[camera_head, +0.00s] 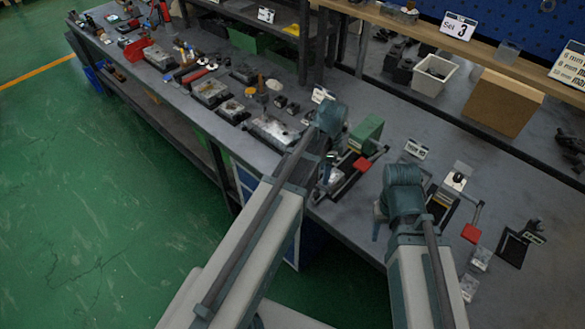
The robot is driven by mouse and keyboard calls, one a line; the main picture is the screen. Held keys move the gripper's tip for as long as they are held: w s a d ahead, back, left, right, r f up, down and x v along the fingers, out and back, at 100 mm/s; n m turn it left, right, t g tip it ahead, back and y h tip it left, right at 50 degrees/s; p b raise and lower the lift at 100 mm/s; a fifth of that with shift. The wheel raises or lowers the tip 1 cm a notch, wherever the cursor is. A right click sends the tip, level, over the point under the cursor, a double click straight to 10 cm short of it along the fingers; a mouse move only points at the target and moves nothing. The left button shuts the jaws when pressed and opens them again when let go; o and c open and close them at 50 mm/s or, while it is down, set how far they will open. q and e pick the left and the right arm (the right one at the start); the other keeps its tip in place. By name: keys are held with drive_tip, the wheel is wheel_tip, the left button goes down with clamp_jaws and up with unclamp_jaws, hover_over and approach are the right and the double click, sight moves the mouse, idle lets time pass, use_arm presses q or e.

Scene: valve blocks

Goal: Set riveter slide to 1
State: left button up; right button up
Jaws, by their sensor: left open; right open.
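A small bench device with a green block (367,133) and a red tab (362,164) stands at the table's front edge. A second device with a pale top (457,180) and a red tab (471,233) on a lever stands further right. I cannot tell which one is the riveter, and no slide reading is legible. My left gripper (329,168) is open beside the green-block device, just left of it; contact cannot be made out. My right gripper (380,217) is open, largely hidden by its wrist, left of the pale-topped device.
The long grey table (345,215) carries several metal blocks and tools toward the far left, including a red bin (138,48). A black stand (520,243) is at right. A white bin (433,75) and a cardboard box (503,102) sit behind. Green floor is open at left.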

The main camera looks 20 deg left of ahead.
sight(316, 193)
use_arm(q)
drive_tip(key=f+b, duration=0.4)
drive_tip(key=a+f+b, duration=0.1)
drive_tip(key=f+b, duration=0.3)
drive_tip(key=b, duration=0.1)
drive_tip(key=f+b, duration=0.5)
drive_tip(key=shift+w+a, duration=0.4)
use_arm(e)
drive_tip(key=f, duration=1.3)
drive_tip(key=shift+w+a+f, duration=0.15)
drive_tip(key=shift+w+a, duration=0.05)
drive_tip(key=shift+a, duration=0.2)
use_arm(q)
clamp_jaws()
